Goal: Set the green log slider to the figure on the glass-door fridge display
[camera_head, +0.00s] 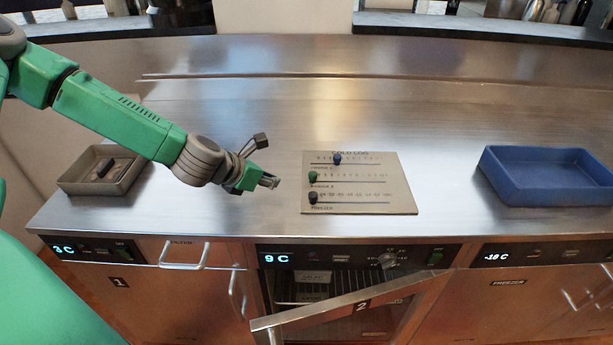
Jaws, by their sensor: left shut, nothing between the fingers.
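The cold log board (404,198) lies on the steel counter with three slider tracks. Its green slider (313,177) sits at the left end of the middle track. The scale figures are too small to read. The glass-door fridge display (276,258) reads 9 C, below the counter's front edge. My left gripper (270,182) is shut and empty, just left of the board and apart from the green slider. My right gripper is not in view.
A blue slider (337,158) and a dark slider (313,197) are on the other tracks. A grey tray (128,184) stands left, a blue tray (548,197) right. Fridge door 2 (362,306) stands open. Other displays read 3 C (63,249) and about -18 C (497,257).

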